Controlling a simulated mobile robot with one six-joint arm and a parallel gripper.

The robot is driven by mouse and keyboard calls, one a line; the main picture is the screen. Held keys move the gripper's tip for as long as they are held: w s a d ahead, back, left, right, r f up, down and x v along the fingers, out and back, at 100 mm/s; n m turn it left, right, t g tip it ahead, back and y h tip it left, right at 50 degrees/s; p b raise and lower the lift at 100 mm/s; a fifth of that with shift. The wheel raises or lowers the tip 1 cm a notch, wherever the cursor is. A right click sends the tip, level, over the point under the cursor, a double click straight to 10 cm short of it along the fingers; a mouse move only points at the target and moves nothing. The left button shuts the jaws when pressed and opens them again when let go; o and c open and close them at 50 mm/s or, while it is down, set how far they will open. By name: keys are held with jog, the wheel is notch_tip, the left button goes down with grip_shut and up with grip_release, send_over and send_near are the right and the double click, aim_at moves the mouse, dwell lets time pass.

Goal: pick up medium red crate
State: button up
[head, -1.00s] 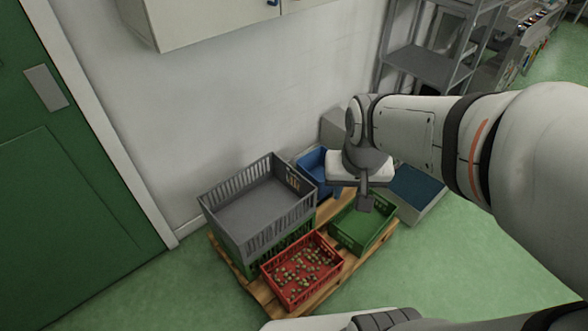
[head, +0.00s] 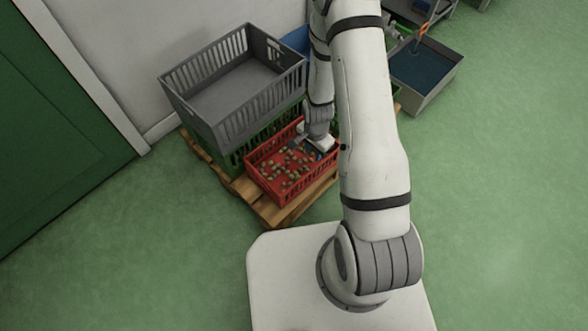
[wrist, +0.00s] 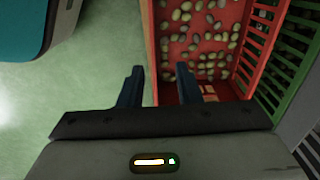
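The red crate (head: 298,184) holds several green and brown olives and sits at the pallet's near side. It also shows in the wrist view (wrist: 252,48). My gripper (head: 322,147) is down at the crate's right rim in the head view. In the wrist view my gripper (wrist: 160,84) has its two dark fingers apart. The crate's left wall there lies between them, with one finger outside and the other over the inside. Whether either finger touches the wall I cannot tell. My arm hides the crate's far right corner in the head view.
A grey crate (head: 225,88) on a green crate (head: 238,158) stands close beside the red one. A blue crate (head: 297,40) is behind, and another green crate is mostly hidden by my arm. All share a wooden pallet (head: 266,208). A blue-lined tub (head: 425,68) stands right; green floor is clear.

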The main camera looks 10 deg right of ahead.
jog(key=b, duration=0.1)
send_over(312, 173)
notch_tip(312, 173, down, 6)
jog(key=shift+m, duration=0.3)
jog(key=f+b, duration=0.4)
jog(key=b, duration=0.1)
jog(key=f+b, duration=0.3)
jog(key=shift+w, duration=0.3)
jog(key=shift+r, duration=0.15)
grip_shut()
dwell(0.6)
